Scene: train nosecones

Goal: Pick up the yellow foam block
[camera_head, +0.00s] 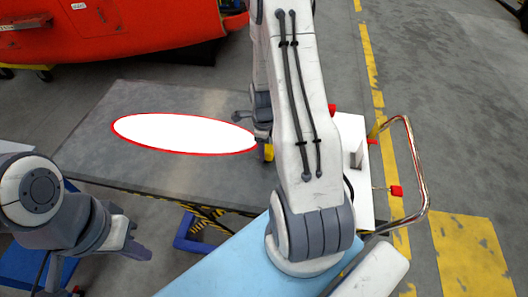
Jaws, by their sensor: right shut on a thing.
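A small part of the yellow foam block (268,152) shows at the right end of the white oval, just under my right gripper (262,138). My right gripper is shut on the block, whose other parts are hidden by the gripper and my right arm. My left gripper (138,243) is at the lower left, off the front edge of the grey table and well away from the block. I see nothing held in it, and its finger gap is unclear.
A white oval with a red rim (185,133) lies on the grey table (95,150). A white surface with a bent metal handle (417,165) is at the right, partly behind my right arm. A large red body (120,35) stands at the back left. Open floor lies right.

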